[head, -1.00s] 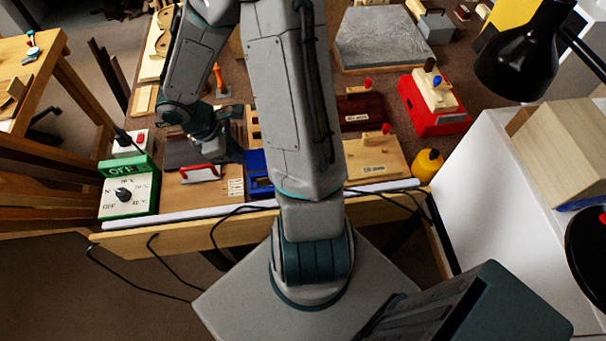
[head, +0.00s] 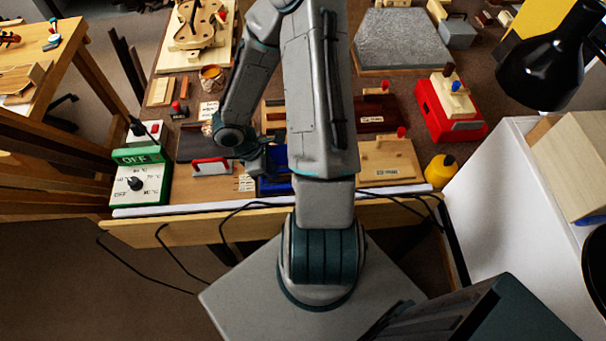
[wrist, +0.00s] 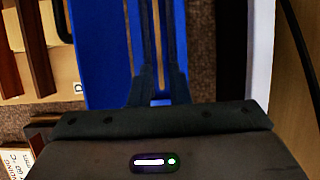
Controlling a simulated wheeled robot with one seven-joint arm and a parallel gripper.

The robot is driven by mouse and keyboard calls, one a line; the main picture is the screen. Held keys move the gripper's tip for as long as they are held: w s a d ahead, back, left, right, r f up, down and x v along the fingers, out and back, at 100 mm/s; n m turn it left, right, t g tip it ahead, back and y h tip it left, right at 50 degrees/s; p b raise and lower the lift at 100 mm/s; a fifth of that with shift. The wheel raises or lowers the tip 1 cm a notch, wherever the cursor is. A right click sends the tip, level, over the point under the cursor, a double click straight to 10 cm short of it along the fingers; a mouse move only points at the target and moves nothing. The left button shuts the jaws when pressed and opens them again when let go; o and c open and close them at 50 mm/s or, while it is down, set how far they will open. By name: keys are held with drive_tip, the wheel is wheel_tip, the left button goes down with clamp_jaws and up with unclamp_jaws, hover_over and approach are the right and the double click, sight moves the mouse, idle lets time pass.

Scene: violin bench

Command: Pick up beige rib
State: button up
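My gripper points down over a blue tray (head: 273,184) at the front of the bench. In the wrist view its two dark fingers (wrist: 160,50) stand a narrow gap apart, with the blue tray (wrist: 105,55) showing around and between them. In the head view the fingers are hidden behind my arm. My arm covers part of the tray area.
A red-handled tool (head: 211,167) lies left of the tray, beside a green-and-white control box (head: 141,178). A wooden block with a red knob (head: 388,160) and a yellow bottle (head: 441,169) stand right. Dark red strips (wrist: 33,45) show at the wrist view's left.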

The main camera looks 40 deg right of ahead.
drive_tip(key=shift+x, duration=1.15)
clamp_jaws()
drive_tip(key=shift+r, duration=0.1)
wheel_tip(320, 180, up, 10)
drive_tip(key=w+a+m+g+y, duration=0.1)
drive_tip(key=w+a+m, duration=0.4)
drive_tip(key=w, duration=0.2)
drive_tip(key=w+a+f+m+g+y, duration=0.1)
drive_tip(key=w+a+m+y, duration=0.1)
drive_tip(key=w+a+m, duration=0.3)
drive_tip(key=shift+w+m+y+p, duration=0.3)
drive_tip(key=shift+w+m+p, duration=0.25)
drive_tip(key=shift+w, duration=0.7)
